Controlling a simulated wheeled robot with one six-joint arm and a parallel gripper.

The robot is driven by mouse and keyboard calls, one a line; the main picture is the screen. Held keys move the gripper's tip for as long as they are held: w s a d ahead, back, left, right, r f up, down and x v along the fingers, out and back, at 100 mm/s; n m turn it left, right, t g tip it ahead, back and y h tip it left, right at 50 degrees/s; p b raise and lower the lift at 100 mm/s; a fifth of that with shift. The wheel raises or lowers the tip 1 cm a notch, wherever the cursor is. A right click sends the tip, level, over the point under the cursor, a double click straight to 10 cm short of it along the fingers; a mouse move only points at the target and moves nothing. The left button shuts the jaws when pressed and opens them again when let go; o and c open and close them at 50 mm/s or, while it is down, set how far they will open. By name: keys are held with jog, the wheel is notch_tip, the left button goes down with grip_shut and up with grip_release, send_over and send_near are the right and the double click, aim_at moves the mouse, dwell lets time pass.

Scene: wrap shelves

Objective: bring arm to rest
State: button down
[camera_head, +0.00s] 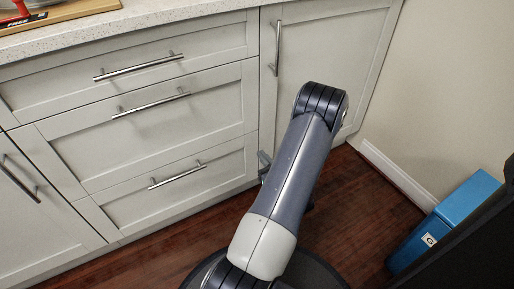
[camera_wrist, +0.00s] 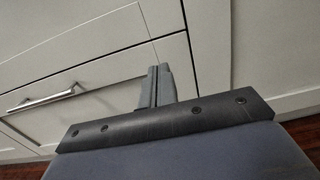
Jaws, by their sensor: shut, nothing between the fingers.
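My arm (camera_head: 290,175) shows in the head view, reaching from the bottom centre up to a bent joint in front of the white cabinet door. My gripper (camera_wrist: 158,72) shows in the wrist view with its two grey fingers together and nothing between them. It is in front of the white cabinet fronts. In the head view only a small part of the gripper (camera_head: 263,163) shows at the left side of the arm; the rest is hidden behind the arm.
White drawers (camera_head: 150,120) with metal bar handles and a cabinet door (camera_head: 325,50) are shut. A speckled countertop (camera_head: 150,14) holds a wooden board (camera_head: 60,14). A blue box (camera_head: 445,222) stands by the right wall. Dark wooden floor (camera_head: 365,215) is bare between the arm and that wall.

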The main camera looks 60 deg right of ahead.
aim_at(247, 137)
jog(key=shift+p+v, duration=0.5)
jog(key=shift+v, duration=2.1)
jog(key=shift+w, duration=0.1)
jog(key=b+x, duration=0.2)
jog(key=x, duration=1.1)
jog(key=shift+w+d+b, duration=0.15)
jog(key=shift+w+b, duration=0.05)
jog(key=shift+b, duration=0.15)
